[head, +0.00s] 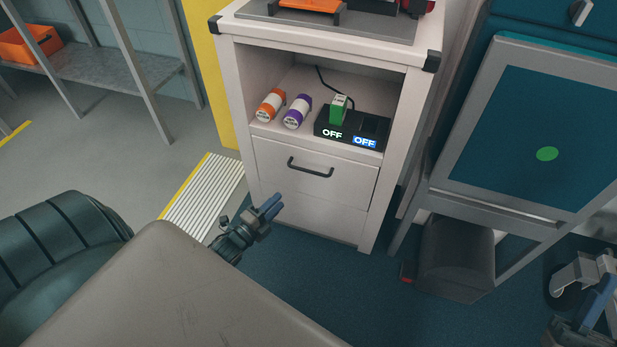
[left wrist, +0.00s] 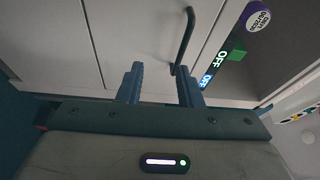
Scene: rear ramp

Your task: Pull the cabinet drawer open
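The white cabinet (head: 232,75) stands in the middle of the head view. Its drawer (head: 347,186) looks closed, its front flush with the frame. A dark bar handle (head: 310,173) sits on the drawer front and also shows in the left wrist view (left wrist: 184,42). My left gripper (head: 271,204) is below and left of the handle in the head view. In the left wrist view its two fingers (left wrist: 158,72) are apart with nothing between them; the handle's near end shows close to the right fingertip. Contact cannot be told. What seems my right gripper (head: 598,302) is partly cut off at the lower right.
The cabinet shelf holds an orange bottle (head: 270,105), a purple bottle (head: 297,111) and a black box with "OFF" displays (head: 351,128). A grey-framed panel (head: 525,120) and dark bin (head: 455,258) stand right. Blue floor (head: 330,275) before the cabinet is clear.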

